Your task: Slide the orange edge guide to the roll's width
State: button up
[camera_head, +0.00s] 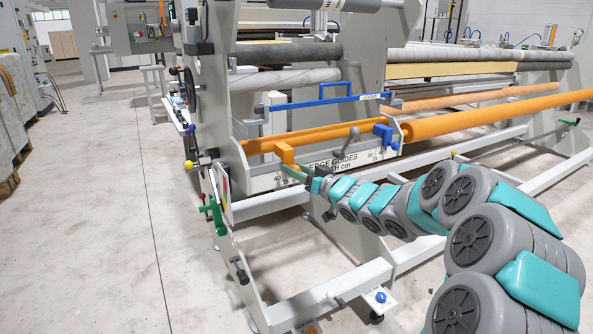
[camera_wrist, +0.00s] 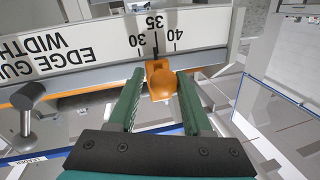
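The orange edge guide (camera_head: 286,153) sits at the left end of the white scale plate (camera_head: 345,160), by the orange roll (camera_head: 325,135). In the wrist view the orange guide (camera_wrist: 161,82) stands between the tips of my gripper's two green fingers (camera_wrist: 160,82). The fingers are apart on either side of it; I cannot tell whether either touches. The guide's dark pointer (camera_wrist: 156,57) lies near the 35 mark, between 30 and 40. My gripper (camera_head: 296,171) reaches the guide from the front right, partly hiding the plate's lettering.
A blue guide (camera_head: 383,134) is at the plate's right end. A grey clamp lever (camera_head: 349,142) stands between the guides, also visible in the wrist view (camera_wrist: 28,100). A blue handle bar (camera_head: 322,101) runs above. Frame rails lie below; open floor (camera_head: 105,220) is at left.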

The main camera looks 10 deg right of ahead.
grip_shut()
dwell(1.0)
